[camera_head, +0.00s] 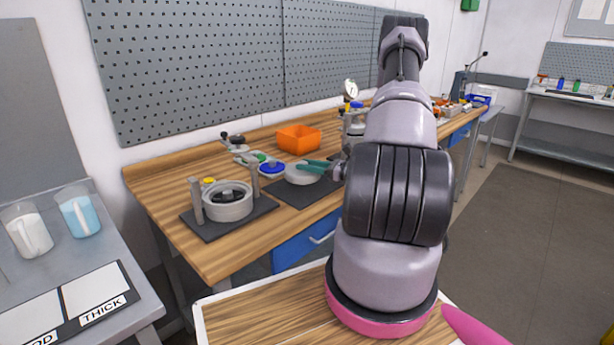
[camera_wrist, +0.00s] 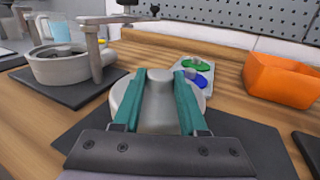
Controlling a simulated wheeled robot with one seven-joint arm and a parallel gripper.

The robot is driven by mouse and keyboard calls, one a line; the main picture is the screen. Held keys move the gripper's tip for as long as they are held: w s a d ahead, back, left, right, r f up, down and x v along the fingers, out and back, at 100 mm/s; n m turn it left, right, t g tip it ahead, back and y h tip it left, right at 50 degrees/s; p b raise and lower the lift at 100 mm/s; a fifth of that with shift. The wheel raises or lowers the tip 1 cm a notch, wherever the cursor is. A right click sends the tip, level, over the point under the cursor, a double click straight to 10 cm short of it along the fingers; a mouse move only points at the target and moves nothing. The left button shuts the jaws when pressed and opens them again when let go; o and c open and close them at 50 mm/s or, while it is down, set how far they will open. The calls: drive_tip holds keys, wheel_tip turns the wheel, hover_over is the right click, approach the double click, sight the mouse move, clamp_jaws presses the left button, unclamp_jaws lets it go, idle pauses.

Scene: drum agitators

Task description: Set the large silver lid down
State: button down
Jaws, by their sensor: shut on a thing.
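The large silver lid (camera_head: 303,173) is a round, pale grey disc over a dark mat (camera_head: 303,193) on the wooden bench. It also shows in the wrist view (camera_wrist: 196,98), with a raised grip in its middle. My gripper (camera_head: 311,166) has teal fingers, seen in the wrist view (camera_wrist: 158,90) on either side of that raised grip, shut on it. The lid is very low over the mat; I cannot tell whether it touches. The far part of the lid is partly hidden by the grip and fingers.
A grey round pot (camera_head: 228,203) with posts stands on another dark mat to the left. An orange bin (camera_head: 298,138) sits behind the lid. Blue and green capped pieces (camera_wrist: 197,72) lie on a pale tray close behind it. Bare wood shows at the bench's left end.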

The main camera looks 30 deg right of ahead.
drive_tip(key=shift+f, duration=1.75)
drive_tip(key=shift+f, duration=0.1)
drive_tip(key=shift+c, duration=2.2)
unclamp_jaws()
